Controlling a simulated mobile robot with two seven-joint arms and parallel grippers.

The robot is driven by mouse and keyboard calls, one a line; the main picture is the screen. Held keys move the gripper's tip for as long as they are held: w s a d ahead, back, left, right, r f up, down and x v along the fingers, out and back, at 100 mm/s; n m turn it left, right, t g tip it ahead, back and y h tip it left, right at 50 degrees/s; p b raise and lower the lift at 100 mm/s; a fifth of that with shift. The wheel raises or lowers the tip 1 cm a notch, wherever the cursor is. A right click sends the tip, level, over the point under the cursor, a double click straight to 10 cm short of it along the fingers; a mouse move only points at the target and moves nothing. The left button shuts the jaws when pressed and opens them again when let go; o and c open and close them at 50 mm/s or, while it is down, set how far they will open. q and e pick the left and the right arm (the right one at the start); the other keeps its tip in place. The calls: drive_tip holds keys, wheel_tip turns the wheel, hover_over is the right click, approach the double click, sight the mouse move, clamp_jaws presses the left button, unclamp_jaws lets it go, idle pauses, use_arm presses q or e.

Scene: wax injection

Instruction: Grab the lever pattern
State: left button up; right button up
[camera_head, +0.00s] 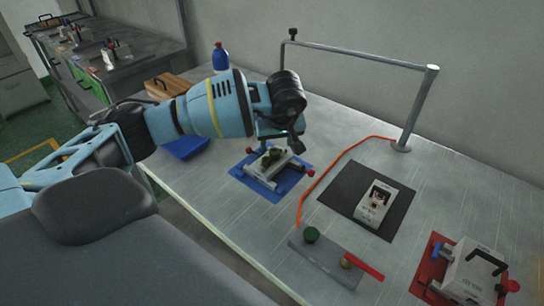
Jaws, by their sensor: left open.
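A small green piece, which looks like the lever pattern (271,157), sits in a light grey mould half (283,172) on a blue mat (240,173). Its outline is too small to make out fully. My left gripper (291,144) is open just above and to the right of the green piece, pointing down. Part of the mould's far side is hidden behind the gripper, and I cannot tell whether the fingers touch anything. My right gripper is not in view.
A grey mould block (375,203) lies on a black mat (340,190). Another mould with a black handle (470,270) stands on a red mat (421,280). A grey plate (325,266) lies in front. A metal post (417,105) and an orange hose (320,179) stand near.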

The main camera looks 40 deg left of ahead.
sight(274, 150)
use_arm(q)
drive_tip(key=x, duration=0.5)
drive_tip(key=shift+r, duration=0.1)
drive_tip(key=c, duration=1.1)
drive_tip(key=shift+o, duration=0.2)
drive_tip(key=shift+r, duration=0.6)
wheel_tip(274, 150, up, 2)
drive_tip(key=shift+r, duration=0.25)
drive_tip(key=s+r, duration=0.1)
drive_tip(key=s, duration=1.5)
